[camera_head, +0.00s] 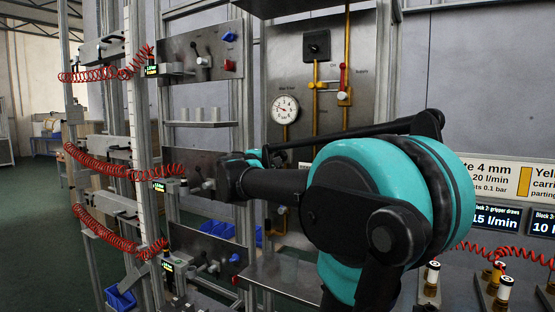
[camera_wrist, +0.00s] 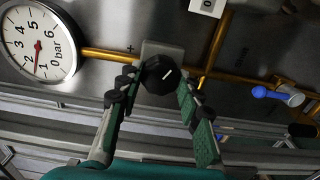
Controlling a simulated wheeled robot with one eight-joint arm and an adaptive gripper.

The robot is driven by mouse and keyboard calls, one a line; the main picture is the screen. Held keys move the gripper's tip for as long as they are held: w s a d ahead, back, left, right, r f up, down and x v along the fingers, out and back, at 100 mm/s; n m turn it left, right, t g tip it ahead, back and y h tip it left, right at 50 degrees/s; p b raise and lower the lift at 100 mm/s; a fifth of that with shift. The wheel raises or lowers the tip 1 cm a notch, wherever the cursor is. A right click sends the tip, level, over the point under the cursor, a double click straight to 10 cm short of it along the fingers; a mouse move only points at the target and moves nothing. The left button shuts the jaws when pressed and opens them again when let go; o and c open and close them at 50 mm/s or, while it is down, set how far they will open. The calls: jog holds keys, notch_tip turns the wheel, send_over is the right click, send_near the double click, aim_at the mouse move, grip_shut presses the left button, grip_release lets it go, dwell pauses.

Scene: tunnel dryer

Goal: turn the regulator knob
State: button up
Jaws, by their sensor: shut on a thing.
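The regulator knob (camera_wrist: 160,74) is black with a white mark line on its face. In the wrist view it sits on a grey block on a yellow pipe, with a plus sign on the panel to its left. My gripper (camera_wrist: 156,84) has its green-padded fingers on either side of the knob and is shut on it. The round pressure gauge (camera_wrist: 37,42) is left of the knob, its red needle at the low numbers, around 1 to 2 bar. In the head view the gauge (camera_head: 285,109) shows on the steel panel, while my arm hides the knob and fingers.
A blue-handled valve (camera_wrist: 272,93) is right of the knob in the wrist view. In the head view a red-handled valve (camera_head: 343,78) is high on the panel. Red coiled hoses (camera_head: 105,153) hang at the left.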

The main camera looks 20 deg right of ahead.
jog(key=shift+s+d+m, duration=0.1)
jog(key=shift+s+m, duration=0.05)
jog(key=shift+m, duration=7.65)
jog(key=o, duration=1.2)
jog(key=shift+c, duration=0.2)
jog(key=v, duration=1.2)
